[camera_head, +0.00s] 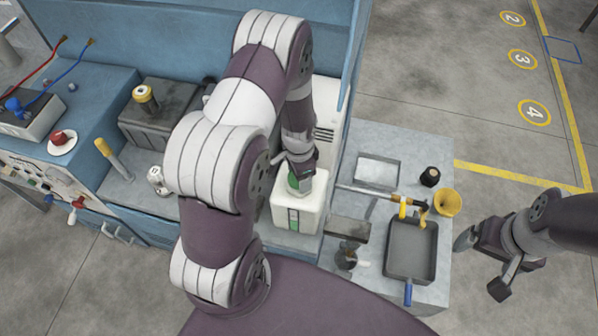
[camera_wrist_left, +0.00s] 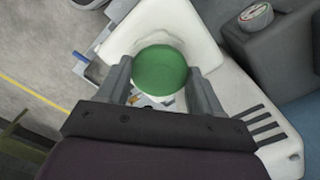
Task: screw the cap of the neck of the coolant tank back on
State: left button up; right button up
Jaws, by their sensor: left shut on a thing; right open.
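The coolant tank (camera_head: 298,210) is a white box with a green stripe on its front, standing upright on the bench. A green round cap (camera_wrist_left: 160,70) is between the two fingers of my left gripper (camera_wrist_left: 160,84), which is shut on it from both sides. The cap is over the tank's pale neck; I cannot tell how tightly it sits. In the head view my left gripper (camera_head: 301,172) is at the top of the tank, and the cap (camera_head: 294,184) is partly hidden by it. My right gripper (camera_head: 482,265) is open and empty, right of the side table.
A grey side table (camera_head: 410,155) holds a pan (camera_head: 411,250) with a blue handle, a yellow funnel (camera_head: 447,202), a black jar (camera_head: 430,177) and a shallow tray (camera_head: 377,171). A dark grey box (camera_head: 160,110) with a yellow-topped cap stands left of my left arm.

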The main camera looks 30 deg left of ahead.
pick_arm(q)
jog(key=m, duration=0.5)
jog(key=shift+m, duration=0.7)
jog(key=m, duration=0.6)
jog(key=shift+w+m+p, duration=0.1)
jog(key=shift+m+p, duration=0.3)
jog(key=o, duration=1.2)
jog(key=shift+o, duration=0.4)
